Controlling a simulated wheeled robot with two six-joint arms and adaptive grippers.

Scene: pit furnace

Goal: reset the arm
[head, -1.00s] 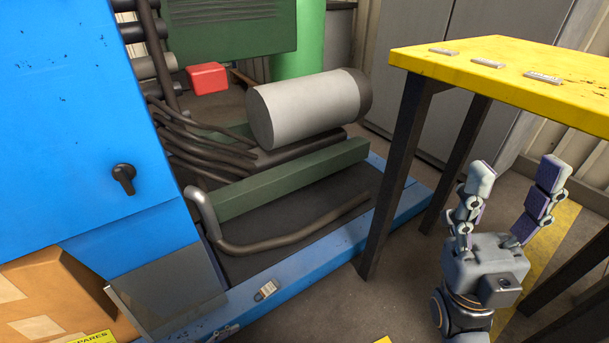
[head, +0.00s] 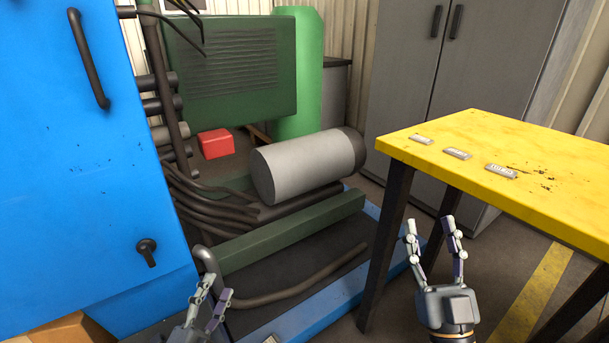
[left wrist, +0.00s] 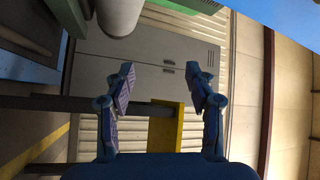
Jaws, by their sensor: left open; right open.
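My left gripper (head: 211,296) is at the bottom left of the head view, in front of the blue cabinet's lower right edge. Its fingers point up and hold nothing. In the left wrist view the left gripper (left wrist: 163,85) has its two fingers spread wide with nothing between them. My right gripper (head: 432,228) is upright at the lower right of the head view, in front of the yellow table. Its fingers are apart and empty.
A blue cabinet (head: 75,190) with black handles fills the left. The yellow table (head: 540,150) carries several small metal tags. A grey cylinder (head: 305,165), a red box (head: 215,143) and dark pipes lie behind the grippers. Grey cabinets (head: 400,80) stand at the back.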

